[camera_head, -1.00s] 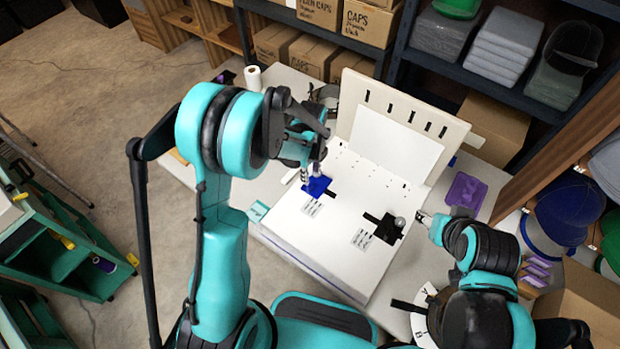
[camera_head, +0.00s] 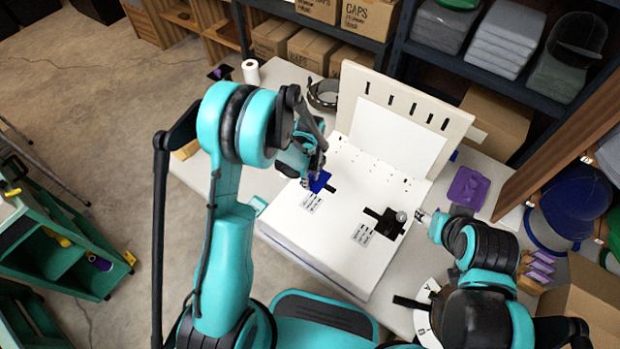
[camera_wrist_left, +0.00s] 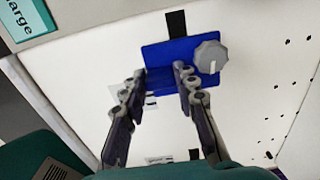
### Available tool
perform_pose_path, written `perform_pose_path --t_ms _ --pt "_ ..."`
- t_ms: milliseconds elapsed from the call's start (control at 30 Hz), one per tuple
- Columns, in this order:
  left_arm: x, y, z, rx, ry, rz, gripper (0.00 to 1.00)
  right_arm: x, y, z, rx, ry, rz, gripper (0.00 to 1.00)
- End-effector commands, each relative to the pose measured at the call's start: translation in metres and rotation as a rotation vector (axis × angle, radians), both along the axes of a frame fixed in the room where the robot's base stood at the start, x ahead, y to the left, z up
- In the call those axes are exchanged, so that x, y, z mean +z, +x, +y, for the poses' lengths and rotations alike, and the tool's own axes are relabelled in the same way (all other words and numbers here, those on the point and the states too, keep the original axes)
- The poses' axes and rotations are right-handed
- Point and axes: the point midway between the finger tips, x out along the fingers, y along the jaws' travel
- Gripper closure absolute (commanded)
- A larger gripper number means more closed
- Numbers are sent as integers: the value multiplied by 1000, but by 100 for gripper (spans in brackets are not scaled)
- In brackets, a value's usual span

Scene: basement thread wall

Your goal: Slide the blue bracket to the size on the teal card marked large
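The blue bracket (camera_head: 321,181) is a flat plate on the white board, on a black slot strip. In the left wrist view, the bracket (camera_wrist_left: 168,54) has a grey knob (camera_wrist_left: 209,57) at its right end. In the head view, the left gripper (camera_head: 311,180) partly hides the bracket. The teal card (camera_wrist_left: 20,20) reads "large" at the upper left of the wrist view.
Printed scale labels lie beside both brackets. An upright slotted panel (camera_head: 400,115) stands behind. A purple tray (camera_head: 467,188) lies at the right.

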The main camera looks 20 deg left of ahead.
Motion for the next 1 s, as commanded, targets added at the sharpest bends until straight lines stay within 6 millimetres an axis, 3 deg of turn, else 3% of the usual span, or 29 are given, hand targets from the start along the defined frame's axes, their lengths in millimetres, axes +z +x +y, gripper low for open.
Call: perform_pose_path --t_ms 300,500,533,567,867,1000 --pt "-1 6 16 2 0 0 100 -6 0 0 0 0 0 50" --pt "0 6 15 0 0 0 100 -5 0 0 0 0 0 50" --pt "0 5 15 0 0 0 69 -5 0 0 0 0 0 50" --pt "0 5 15 0 0 0 62 -5 0 0 0 0 0 50" --pt "1 5 15 0 0 0 62 -5 0 0 0 0 0 50" --pt "13 6 15 0 0 0 62 -5 0 0 0 0 0 50"
